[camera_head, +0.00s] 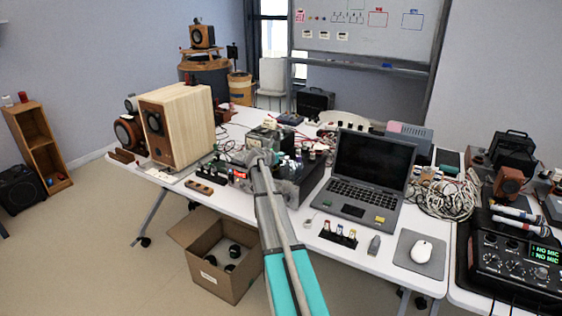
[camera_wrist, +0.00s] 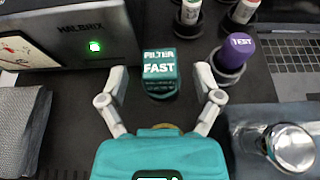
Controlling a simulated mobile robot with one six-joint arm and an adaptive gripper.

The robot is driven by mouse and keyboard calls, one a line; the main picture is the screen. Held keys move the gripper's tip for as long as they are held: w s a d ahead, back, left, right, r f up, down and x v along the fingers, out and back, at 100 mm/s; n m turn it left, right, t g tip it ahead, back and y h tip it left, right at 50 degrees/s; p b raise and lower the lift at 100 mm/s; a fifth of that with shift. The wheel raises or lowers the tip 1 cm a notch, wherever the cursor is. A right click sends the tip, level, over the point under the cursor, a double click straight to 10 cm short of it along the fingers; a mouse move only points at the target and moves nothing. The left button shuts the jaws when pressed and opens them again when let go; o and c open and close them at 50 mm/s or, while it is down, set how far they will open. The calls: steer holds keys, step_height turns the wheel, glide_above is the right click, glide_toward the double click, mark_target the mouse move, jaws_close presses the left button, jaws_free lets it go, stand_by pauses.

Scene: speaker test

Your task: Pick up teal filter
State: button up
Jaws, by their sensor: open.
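The teal filter (camera_wrist: 160,72), a small block lettered "FILTER FAST", stands on a dark surface in the upper middle of the wrist view. My gripper (camera_wrist: 160,84) is open, with one grey finger on each side of the filter and a gap to each. The fingers do not touch it. In the head view my gripper (camera_head: 257,158) is over the cluttered middle of the white table (camera_head: 240,208), left of the laptop. I cannot clearly make out the filter there behind my arm.
In the wrist view, a purple "TEST" knob (camera_wrist: 234,52) stands close right of the right finger, with a silver-topped cylinder (camera_wrist: 291,147) below it. A grey "MALBRIX" box (camera_wrist: 70,32) is at left. The laptop (camera_head: 368,178) and wooden speaker (camera_head: 178,125) flank my gripper.

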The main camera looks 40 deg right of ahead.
steer(key=shift+w+d+f, duration=0.25)
steer(key=shift+d+f, duration=0.05)
steer(key=shift+d, duration=0.3)
steer(key=c, duration=1.1)
steer(key=shift+r, duration=0.2)
steer(key=shift+c, duration=0.2)
steer(key=shift+r+p, duration=0.95)
steer(key=shift+p, duration=0.05)
steer(key=s+a+r+p, duration=0.1)
steer(key=s+r+p, duration=0.9)
steer(key=s, duration=0.4)
steer(key=shift+a+r+p, duration=0.4)
